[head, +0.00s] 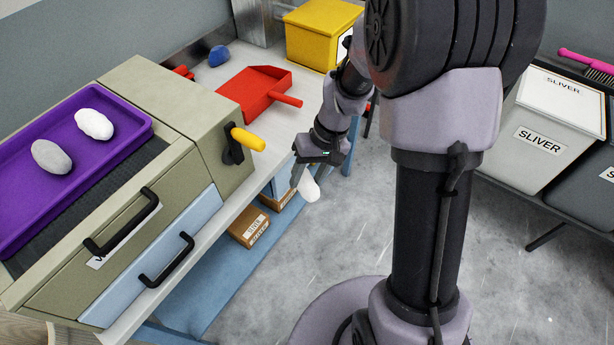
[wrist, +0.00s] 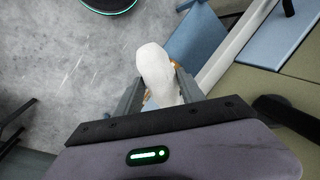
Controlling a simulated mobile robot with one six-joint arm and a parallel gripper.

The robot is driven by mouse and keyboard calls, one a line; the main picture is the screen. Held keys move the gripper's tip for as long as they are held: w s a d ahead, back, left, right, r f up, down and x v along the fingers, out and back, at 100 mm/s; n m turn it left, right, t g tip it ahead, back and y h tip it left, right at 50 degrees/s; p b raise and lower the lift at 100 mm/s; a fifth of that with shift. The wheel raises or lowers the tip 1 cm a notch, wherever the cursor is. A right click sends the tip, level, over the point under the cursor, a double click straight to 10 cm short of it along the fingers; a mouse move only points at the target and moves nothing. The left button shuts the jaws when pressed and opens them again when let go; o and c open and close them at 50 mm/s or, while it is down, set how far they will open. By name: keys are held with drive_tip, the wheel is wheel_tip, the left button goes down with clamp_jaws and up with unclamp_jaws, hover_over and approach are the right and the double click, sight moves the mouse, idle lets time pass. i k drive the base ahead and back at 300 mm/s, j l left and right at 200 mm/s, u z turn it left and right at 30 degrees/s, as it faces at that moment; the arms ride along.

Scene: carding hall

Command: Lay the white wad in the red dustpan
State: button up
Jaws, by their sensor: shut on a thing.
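My gripper (head: 307,183) is shut on a white wad (head: 310,190), held in the air over the floor just past the table's front edge. In the wrist view the white wad (wrist: 155,72) sits between the two fingers of my gripper (wrist: 160,84). The red dustpan (head: 253,90) lies on the pale table behind the carding machine, with its handle pointing to the right. The dustpan's pan looks empty. It is farther back and to the left of my gripper.
A purple tray (head: 92,95) on the machine holds a white wad (head: 94,124) and a grey wad (head: 51,156). A yellow crank handle (head: 248,139) sticks out from the machine. A yellow box (head: 318,47) and a blue lump (head: 218,56) stand near the dustpan. Bins (head: 535,140) are at right.

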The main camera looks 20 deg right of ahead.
sight(95, 124)
drive_tip(key=i+l+u, duration=0.2)
drive_tip(key=i+l, duration=0.2)
drive_tip(key=i+l+u, duration=0.15)
drive_tip(key=i+l, duration=0.2)
drive_tip(key=l, duration=0.15)
drive_tip(key=i+l+u, duration=0.2)
drive_tip(key=l, duration=0.35)
drive_tip(key=i+j, duration=0.45)
drive_tip(key=j, duration=0.1)
